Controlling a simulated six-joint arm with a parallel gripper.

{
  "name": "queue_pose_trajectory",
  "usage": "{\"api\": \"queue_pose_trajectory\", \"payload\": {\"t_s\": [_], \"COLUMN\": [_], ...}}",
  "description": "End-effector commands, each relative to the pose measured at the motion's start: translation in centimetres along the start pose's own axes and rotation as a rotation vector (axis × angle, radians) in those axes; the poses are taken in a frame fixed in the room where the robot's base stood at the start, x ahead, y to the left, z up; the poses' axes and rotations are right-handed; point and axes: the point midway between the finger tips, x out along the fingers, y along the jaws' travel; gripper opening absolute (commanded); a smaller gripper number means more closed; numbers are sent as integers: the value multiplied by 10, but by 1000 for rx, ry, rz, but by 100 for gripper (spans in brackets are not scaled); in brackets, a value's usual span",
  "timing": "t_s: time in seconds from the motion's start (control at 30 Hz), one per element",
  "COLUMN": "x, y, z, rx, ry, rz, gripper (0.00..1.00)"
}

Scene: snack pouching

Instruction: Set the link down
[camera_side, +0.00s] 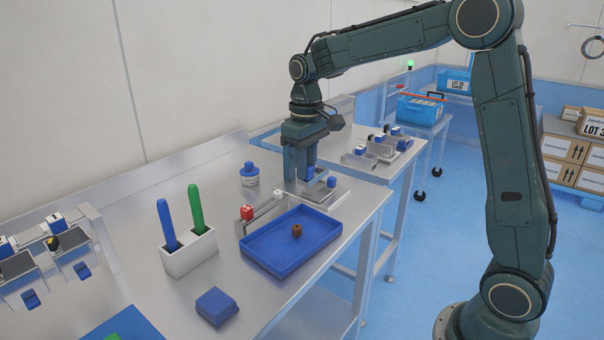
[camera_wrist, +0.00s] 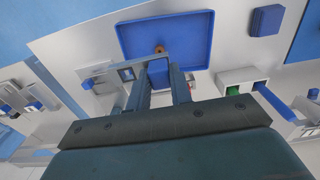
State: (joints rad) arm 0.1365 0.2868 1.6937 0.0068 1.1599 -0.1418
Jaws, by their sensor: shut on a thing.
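My gripper (camera_side: 300,176) points down over a grey metal fixture (camera_side: 330,196) at the back right of the steel bench. In the wrist view my gripper (camera_wrist: 160,84) has a blue block (camera_wrist: 158,70) between its fingers and is shut on it. The block also shows beside the fingers in the side view (camera_side: 310,172). I cannot tell whether it touches the fixture. A small brown piece (camera_side: 297,230) stands in the blue tray (camera_side: 277,262), apart from my gripper. I cannot tell for sure which thing is the link.
Another blue piece (camera_side: 331,182) sits on the fixture, close to my fingers. A white holder (camera_side: 188,254) with blue and green sticks and blue squares (camera_side: 216,306) stand farther left. The front bench edge is clear.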

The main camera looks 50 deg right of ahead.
Motion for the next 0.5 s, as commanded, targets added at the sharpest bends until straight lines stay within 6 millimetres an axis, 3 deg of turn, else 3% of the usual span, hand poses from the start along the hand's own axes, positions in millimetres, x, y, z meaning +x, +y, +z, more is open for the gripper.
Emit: {"api": "queue_pose_trajectory", "payload": {"t_s": [0.5], "x": [98], "y": [0], "z": [0], "rx": [-1], "ry": [-4], "rz": [0], "gripper": [0]}}
